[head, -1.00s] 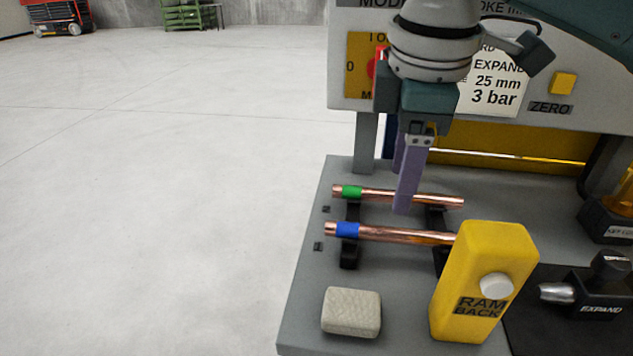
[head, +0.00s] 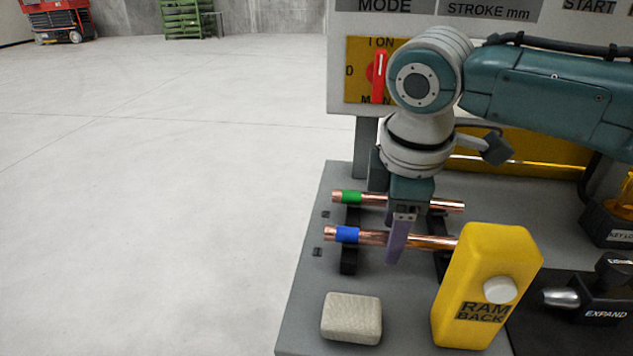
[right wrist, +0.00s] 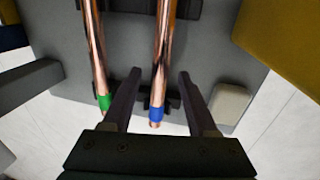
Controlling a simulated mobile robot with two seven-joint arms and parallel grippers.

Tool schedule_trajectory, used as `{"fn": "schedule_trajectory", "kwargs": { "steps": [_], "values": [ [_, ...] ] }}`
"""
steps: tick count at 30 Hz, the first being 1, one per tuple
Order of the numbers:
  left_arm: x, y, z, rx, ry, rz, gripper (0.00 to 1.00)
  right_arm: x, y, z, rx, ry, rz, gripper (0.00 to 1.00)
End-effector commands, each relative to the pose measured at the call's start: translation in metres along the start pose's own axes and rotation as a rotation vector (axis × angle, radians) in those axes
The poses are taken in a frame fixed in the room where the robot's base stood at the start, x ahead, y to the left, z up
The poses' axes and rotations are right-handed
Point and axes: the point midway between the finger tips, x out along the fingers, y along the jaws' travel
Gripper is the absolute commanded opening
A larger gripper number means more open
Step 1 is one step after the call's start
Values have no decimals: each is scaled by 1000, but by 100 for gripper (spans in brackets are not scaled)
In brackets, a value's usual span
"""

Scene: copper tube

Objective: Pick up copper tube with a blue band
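The copper tube with a blue band (head: 372,238) lies across two black supports on the grey bench, its banded end at the left. The copper tube with a green band (head: 374,197) lies parallel behind it. My right gripper (head: 396,243) points down over the blue-banded tube; one purple finger shows on its near side. In the right wrist view the right gripper (right wrist: 160,75) is open, its fingers on either side of the blue-banded tube (right wrist: 163,50) with gaps. The green-banded tube (right wrist: 95,60) is outside the left finger. My left gripper is out of view.
A yellow RAM BACK box (head: 487,290) stands at the front right, in front of the tube's right end. A beige block (head: 352,318) lies at the front. A machine panel with a red switch (head: 379,77) rises behind. The floor at the left is clear.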

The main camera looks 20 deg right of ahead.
Motion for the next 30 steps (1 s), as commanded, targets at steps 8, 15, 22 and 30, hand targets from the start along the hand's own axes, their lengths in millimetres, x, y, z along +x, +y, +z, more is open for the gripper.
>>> {"fn": "schedule_trajectory", "kwargs": {
  "steps": [8,15,22,30],
  "values": [
    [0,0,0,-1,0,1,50,0,0,0,1,0,0,26],
    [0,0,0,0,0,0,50,0,0,0,1,0,0,0],
    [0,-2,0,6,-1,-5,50,0,0,0,1,0,0,0],
    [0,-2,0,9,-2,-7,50,-1,0,0,1,0,0,0]
  ]
}}
